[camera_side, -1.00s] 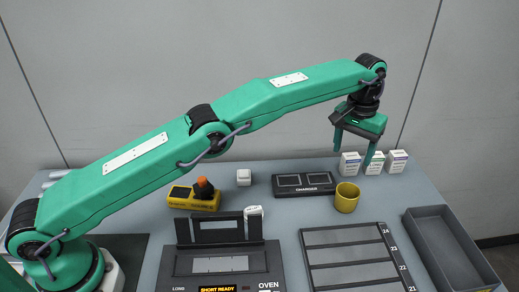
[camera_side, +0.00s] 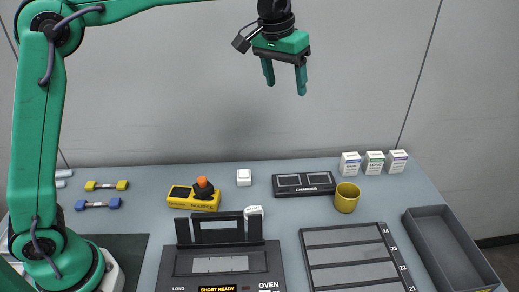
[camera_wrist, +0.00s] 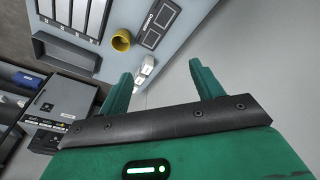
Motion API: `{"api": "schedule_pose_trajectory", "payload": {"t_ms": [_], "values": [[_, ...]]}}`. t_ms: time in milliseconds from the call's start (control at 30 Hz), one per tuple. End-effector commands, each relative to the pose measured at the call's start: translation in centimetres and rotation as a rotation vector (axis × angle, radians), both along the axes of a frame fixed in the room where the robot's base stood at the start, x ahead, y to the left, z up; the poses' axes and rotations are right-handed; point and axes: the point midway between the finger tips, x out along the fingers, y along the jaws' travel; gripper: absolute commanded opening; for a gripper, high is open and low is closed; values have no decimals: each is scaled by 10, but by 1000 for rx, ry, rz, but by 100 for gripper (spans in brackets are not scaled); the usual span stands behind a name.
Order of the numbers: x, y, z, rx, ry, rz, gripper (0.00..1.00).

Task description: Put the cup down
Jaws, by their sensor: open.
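The yellow cup (camera_side: 346,198) stands upright on the table, just in front of the charger's right end. It also shows in the wrist view (camera_wrist: 121,41), near the top. My gripper (camera_side: 286,90) is raised high above the back of the table, to the left of the cup and well clear of it. Its two green fingers are apart with nothing between them. In the wrist view my gripper (camera_wrist: 160,85) also shows open and empty.
The charger (camera_side: 304,184) lies behind the cup. Several small white boxes (camera_side: 374,163) stand at the back right. A compartment tray (camera_side: 345,236) and a dark open bin (camera_side: 411,222) lie in front. The oven (camera_side: 178,264) and a yellow device (camera_side: 180,203) are to the left.

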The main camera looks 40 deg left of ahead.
Motion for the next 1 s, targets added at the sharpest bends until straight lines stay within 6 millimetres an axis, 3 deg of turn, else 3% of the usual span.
{"api": "schedule_pose_trajectory", "payload": {"t_ms": [200,467,767,1000], "values": [[-44,32,16,-1,-47,4,66],[-100,65,19,3,-101,6,66],[-167,96,5,14,-163,9,66],[-221,115,-20,28,-212,11,66]]}}
